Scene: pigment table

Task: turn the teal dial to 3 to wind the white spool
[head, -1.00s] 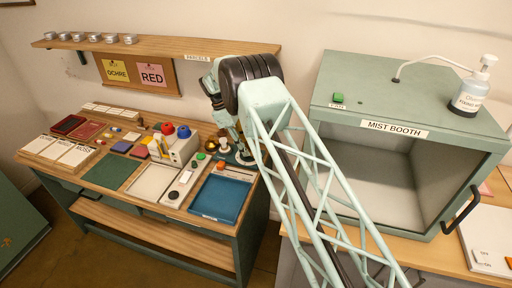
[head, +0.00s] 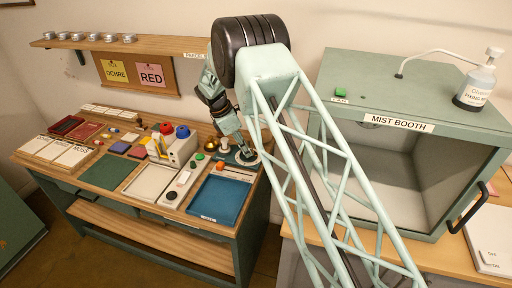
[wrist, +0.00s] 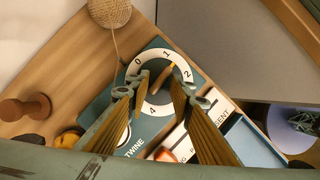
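The dial (wrist: 152,54) shows in the wrist view as a white numbered ring on a teal plate marked TWINE. I can read 0, 1, 2 and 4; the 3 is hidden behind a finger. A tan bar (wrist: 168,72) at its middle points between 1 and 2. My gripper (wrist: 160,85) is over the dial, its fingers apart on either side of the middle; I see no clear contact. In the head view my gripper (head: 245,154) is low over the dial ring (head: 254,161). A ball of twine (wrist: 109,11) lies beyond it. I cannot clearly make out the white spool.
A brown wooden peg (wrist: 25,107) stands left of the dial in the wrist view. A blue tray (head: 219,200) lies close in front of the dial, with a white strip with buttons (head: 182,182) beside it. The mist booth (head: 400,125) stands to the right.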

